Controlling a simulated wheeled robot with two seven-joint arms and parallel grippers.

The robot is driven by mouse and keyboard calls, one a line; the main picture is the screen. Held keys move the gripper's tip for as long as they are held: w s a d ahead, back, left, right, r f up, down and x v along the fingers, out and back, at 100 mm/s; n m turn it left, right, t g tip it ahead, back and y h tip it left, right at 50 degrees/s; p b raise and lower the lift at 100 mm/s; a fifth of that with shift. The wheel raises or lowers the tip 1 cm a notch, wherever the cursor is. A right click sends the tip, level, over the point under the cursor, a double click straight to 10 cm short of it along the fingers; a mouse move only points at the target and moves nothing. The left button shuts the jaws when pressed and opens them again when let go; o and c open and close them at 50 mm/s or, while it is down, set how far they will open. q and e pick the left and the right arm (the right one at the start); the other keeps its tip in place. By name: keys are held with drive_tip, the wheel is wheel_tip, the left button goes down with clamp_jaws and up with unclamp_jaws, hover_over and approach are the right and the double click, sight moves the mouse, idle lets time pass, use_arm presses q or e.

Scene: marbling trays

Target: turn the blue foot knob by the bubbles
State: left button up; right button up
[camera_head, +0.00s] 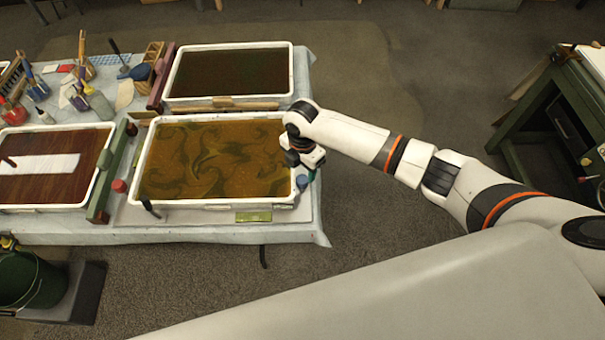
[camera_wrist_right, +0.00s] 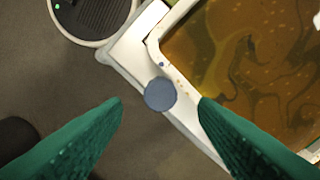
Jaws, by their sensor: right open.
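The blue foot knob (camera_head: 302,182) sits at the front right corner of the front marbling tray (camera_head: 225,203). In the right wrist view the round blue knob (camera_wrist_right: 160,94) lies between my fingertips, beside the tray's white corner. My right gripper (camera_head: 312,174) is at that corner, its jaws pointing down. In the wrist view its green fingers (camera_wrist_right: 161,104) are open, one on each side of the knob with gaps. A green level (camera_head: 253,216) lies in front of the tray; its bubbles are too small to read. My left gripper is out of view.
A red knob (camera_head: 119,186) is at the tray's front left corner. A second tray (camera_head: 228,101) stands behind, and another (camera_head: 40,207) at left. Brushes and jars crowd the back left. A green bucket (camera_head: 30,280) is at lower left.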

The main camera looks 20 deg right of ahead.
sight(302, 179)
drive_tip(key=shift+f, duration=2.25)
drive_tip(key=shift+c, duration=0.2)
drive_tip(key=c, duration=0.9)
drive_tip(key=shift+c, duration=0.2)
drive_tip(key=shift+r+m+p, duration=0.1)
drive_tip(key=shift+m+p, duration=0.2)
drive_tip(key=m+p, duration=0.2)
drive_tip(key=m, duration=0.2)
drive_tip(key=m+p, duration=0.2)
drive_tip(key=m, duration=0.3)
